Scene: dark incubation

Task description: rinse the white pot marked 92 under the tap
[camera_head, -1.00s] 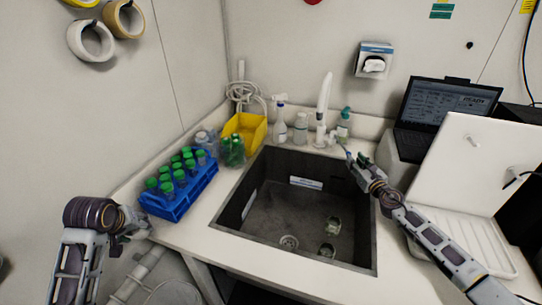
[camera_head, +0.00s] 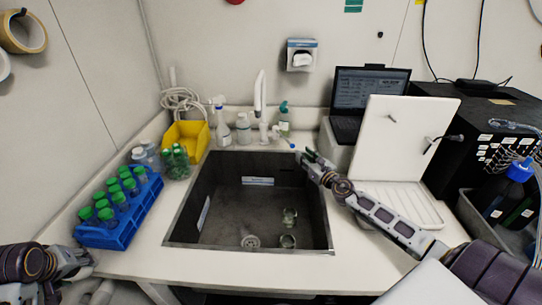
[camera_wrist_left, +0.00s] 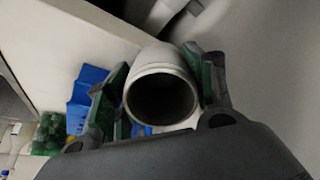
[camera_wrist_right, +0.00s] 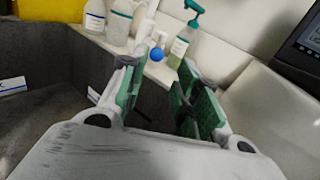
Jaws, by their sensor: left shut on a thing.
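My left gripper (camera_wrist_left: 160,88) is shut on a white pot (camera_wrist_left: 158,56), whose round open mouth faces the left wrist camera. In the head view my left gripper (camera_head: 85,262) is low at the left, by the bench's front edge; the pot cannot be made out there. The marking 92 is not visible. The white tap (camera_head: 260,92) stands upright behind the sink (camera_head: 215,200), with a blue-tipped lever (camera_head: 284,141) at its right. My right gripper (camera_head: 305,156) is open and empty at the sink's back right; the lever's blue tip (camera_wrist_right: 157,54) shows beyond its fingers.
A blue rack (camera_head: 110,237) of green-capped bottles stands left of the sink. Bottles (camera_head: 223,128) and a yellow bin (camera_head: 186,138) stand behind it.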

